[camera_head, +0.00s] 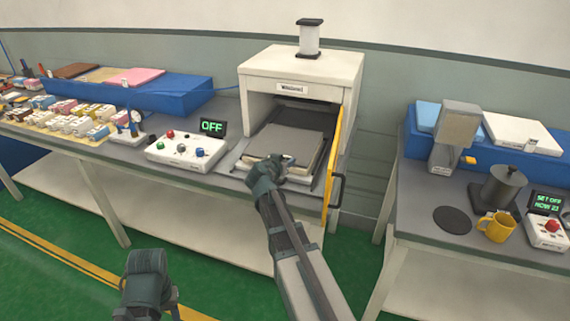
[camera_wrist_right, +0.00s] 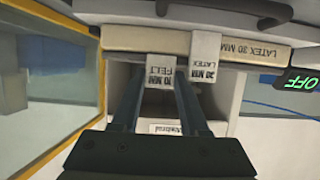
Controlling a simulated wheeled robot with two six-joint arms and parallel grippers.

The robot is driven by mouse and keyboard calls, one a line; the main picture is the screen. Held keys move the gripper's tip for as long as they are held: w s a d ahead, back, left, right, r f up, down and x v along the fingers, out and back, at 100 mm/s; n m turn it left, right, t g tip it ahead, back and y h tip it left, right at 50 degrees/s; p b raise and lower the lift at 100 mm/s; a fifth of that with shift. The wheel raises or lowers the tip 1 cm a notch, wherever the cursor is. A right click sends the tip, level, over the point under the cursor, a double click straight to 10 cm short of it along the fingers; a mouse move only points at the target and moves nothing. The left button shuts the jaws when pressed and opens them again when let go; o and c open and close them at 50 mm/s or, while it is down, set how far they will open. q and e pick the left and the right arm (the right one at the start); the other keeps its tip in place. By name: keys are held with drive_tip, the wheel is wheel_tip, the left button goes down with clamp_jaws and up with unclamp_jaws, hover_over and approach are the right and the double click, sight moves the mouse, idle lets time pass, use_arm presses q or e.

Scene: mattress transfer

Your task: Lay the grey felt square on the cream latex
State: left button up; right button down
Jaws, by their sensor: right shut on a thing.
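The grey felt square (camera_head: 292,140) lies flat inside the open white press, over the cream latex (camera_wrist_right: 240,52), whose printed edge shows in the wrist view. My right gripper (camera_head: 279,164) is at the front edge of the stack. In the wrist view its fingers (camera_wrist_right: 160,78) are shut on the white felt tag (camera_wrist_right: 160,68) of the felt square. A white latex tag (camera_wrist_right: 205,60) hangs just beside the fingers. How well the far edges line up is hard to tell. My left gripper (camera_head: 147,272) is low, away from the bench, its jaws unclear.
The press (camera_head: 300,66) has its yellow-framed door (camera_head: 338,160) open on the right, close to my right arm. A control box (camera_head: 187,152) and an OFF display (camera_head: 212,127) stand left. A blue tray (camera_head: 170,99) with sheets is further left. A yellow mug (camera_head: 496,228) stands on the right bench.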

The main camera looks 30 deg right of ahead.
drive_tip(key=shift+f, duration=0.1)
drive_tip(key=c, duration=0.7)
unclamp_jaws()
drive_tip(key=shift+s+a+r, duration=0.15)
drive_tip(key=shift+s+r, duration=0.05)
drive_tip(key=shift+r, duration=0.1)
drive_tip(key=p+v, duration=0.4)
drive_tip(key=v, duration=0.7)
drive_tip(key=shift+s+a+r+p, duration=0.1)
drive_tip(key=shift+a+p, duration=0.15)
drive_tip(key=shift+p, duration=0.05)
